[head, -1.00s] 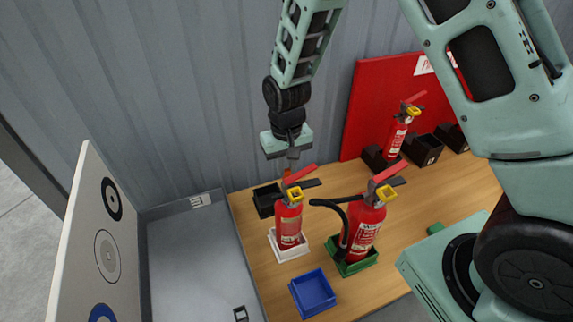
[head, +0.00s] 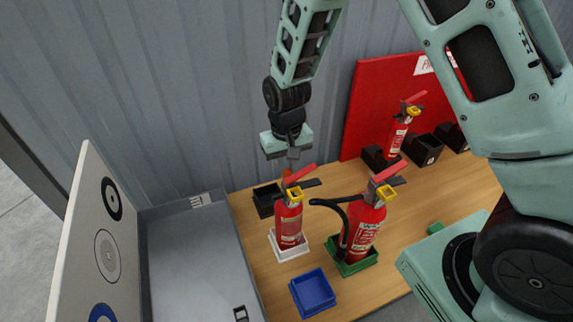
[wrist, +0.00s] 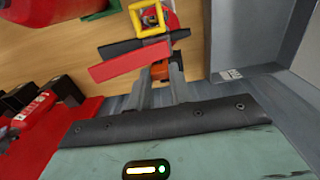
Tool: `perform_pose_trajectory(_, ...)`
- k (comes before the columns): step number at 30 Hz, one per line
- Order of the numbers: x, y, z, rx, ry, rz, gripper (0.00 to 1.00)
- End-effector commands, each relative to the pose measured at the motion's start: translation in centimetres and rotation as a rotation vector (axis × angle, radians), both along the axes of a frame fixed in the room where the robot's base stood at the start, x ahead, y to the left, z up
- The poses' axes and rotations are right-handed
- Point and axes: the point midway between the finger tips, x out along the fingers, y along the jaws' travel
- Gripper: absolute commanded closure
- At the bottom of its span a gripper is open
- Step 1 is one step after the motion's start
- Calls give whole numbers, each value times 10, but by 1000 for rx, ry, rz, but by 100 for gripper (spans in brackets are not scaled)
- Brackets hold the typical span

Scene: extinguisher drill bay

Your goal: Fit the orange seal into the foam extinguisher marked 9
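My gripper (wrist: 161,80) points down behind the handle of the extinguisher in the white tray. Its two fingers are closed on the small orange seal (wrist: 160,71), which also shows as an orange bit below the gripper in the head view (head: 287,174). That red extinguisher (head: 289,222) stands upright with a red lever (head: 300,173), a black handle and a yellow square collar (head: 295,193). A second red extinguisher (head: 364,228) with a black hose stands in a green tray. A third (head: 398,134) stands at the back. I cannot read a 9 on any of them.
The white tray (head: 291,254), green tray (head: 354,268) and empty blue tray (head: 312,294) sit on the wooden bench. A black box (head: 265,201) is behind the white tray. A red board (head: 362,112) stands behind.

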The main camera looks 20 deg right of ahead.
Motion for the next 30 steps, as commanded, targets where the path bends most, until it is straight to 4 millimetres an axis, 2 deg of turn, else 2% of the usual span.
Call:
perform_pose_trajectory(1,0,0,0,0,0,0,65)
perform_pose_trajectory(2,0,0,0,0,0,0,57)
perform_pose_trajectory(11,0,0,0,0,0,0,56)
perform_pose_trajectory(16,1,0,13,1,-3,0,56)
perform_pose_trajectory(20,1,0,34,1,-6,0,56)
perform_pose_trajectory(30,1,0,113,2,-8,0,56)
